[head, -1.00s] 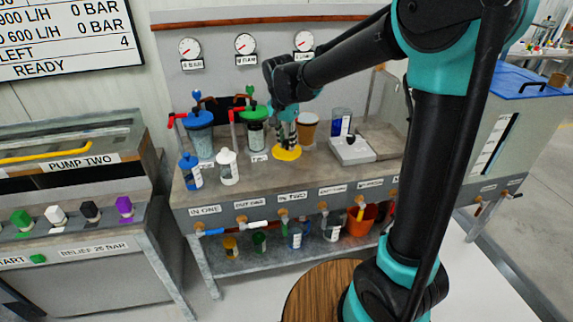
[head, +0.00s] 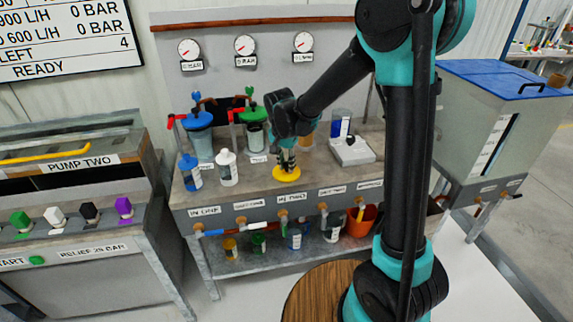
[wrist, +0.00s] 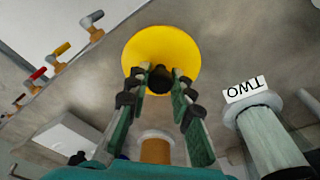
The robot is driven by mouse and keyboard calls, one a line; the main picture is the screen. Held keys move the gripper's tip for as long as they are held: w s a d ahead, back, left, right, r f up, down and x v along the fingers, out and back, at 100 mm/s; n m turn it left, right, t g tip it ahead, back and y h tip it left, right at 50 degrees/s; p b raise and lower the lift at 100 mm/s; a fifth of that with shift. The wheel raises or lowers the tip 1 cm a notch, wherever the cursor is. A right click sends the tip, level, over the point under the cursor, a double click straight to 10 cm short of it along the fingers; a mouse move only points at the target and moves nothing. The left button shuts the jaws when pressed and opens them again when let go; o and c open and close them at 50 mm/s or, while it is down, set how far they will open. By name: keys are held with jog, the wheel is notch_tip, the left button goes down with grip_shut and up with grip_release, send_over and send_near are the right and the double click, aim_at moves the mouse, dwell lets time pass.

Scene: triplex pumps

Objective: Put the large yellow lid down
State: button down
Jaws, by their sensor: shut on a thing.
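The large yellow lid (head: 286,174) is a round disc with a dark knob, low over the bench top or resting on it; I cannot tell which. In the wrist view the lid (wrist: 162,55) faces me, with its knob between my fingers. My gripper (head: 287,160) points down from above and is shut on the lid's knob. In the wrist view my gripper's fingertips (wrist: 158,80) close around the knob from both sides.
Blue-lidded (head: 200,135) and green-lidded (head: 253,130) jars stand behind left. A blue bottle (head: 190,173) and white bottle (head: 228,168) stand left. A white scale (head: 352,150) is to the right. A brown container (wrist: 155,148) is close behind my gripper. Valves (head: 283,215) line the front edge.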

aim_at(284, 174)
jog(key=c, duration=1.3)
grip_release()
jog(key=shift+f, duration=0.1)
notch_tip(284, 174, up, 12)
jog(key=s, duration=0.2)
jog(key=s+d+f+n+t, duration=0.1)
jog(key=s+d+f, duration=0.3)
jog(key=d, duration=0.4)
jog(key=s+d+f+n, duration=0.3)
jog(key=s+d+f, duration=0.2)
jog(key=s+d, duration=0.2)
jog(key=s+d+f+n+t, duration=0.1)
jog(key=s+d+f, duration=0.3)
jog(key=s+d, duration=0.2)
jog(key=shift+s+d+f+n+t+y, duration=0.1)
jog(key=shift+d+f+n+t+y, duration=0.1)
jog(key=shift+d, duration=0.5)
jog(key=shift+s+d+f+n+t+y, duration=0.1)
jog(key=shift+d+n+y, duration=0.1)
jog(key=shift+d, duration=0.45)
jog(key=shift+o, duration=0.2)
jog(key=shift+w+r, duration=0.1)
